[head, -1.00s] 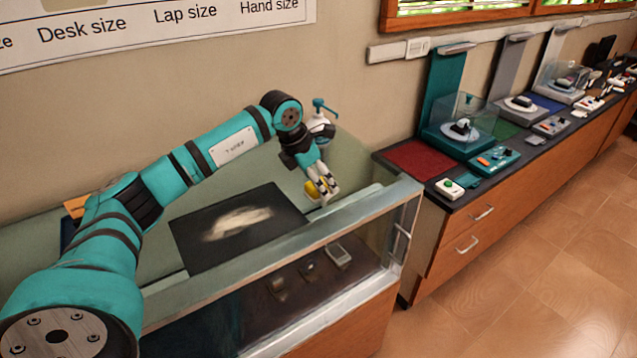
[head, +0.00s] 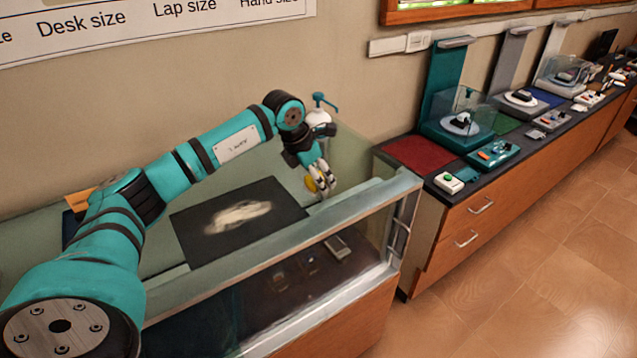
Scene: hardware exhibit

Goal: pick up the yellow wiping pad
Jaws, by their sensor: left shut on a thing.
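The yellow wiping pad (head: 311,184) shows as a small yellow patch at the left side of my left gripper's fingers, near the right end of the glass display case. My left gripper (head: 323,184) points down over the case top and is shut on the pad. The fingers hide part of the pad. I cannot tell whether the pad touches the glass. My right gripper is not in view.
A dark mat (head: 190,238) with a whitish smear lies on the glass case (head: 365,203). A white pump bottle with a teal top (head: 318,117) stands just behind my gripper. A counter with several exhibits (head: 470,150) runs to the right.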

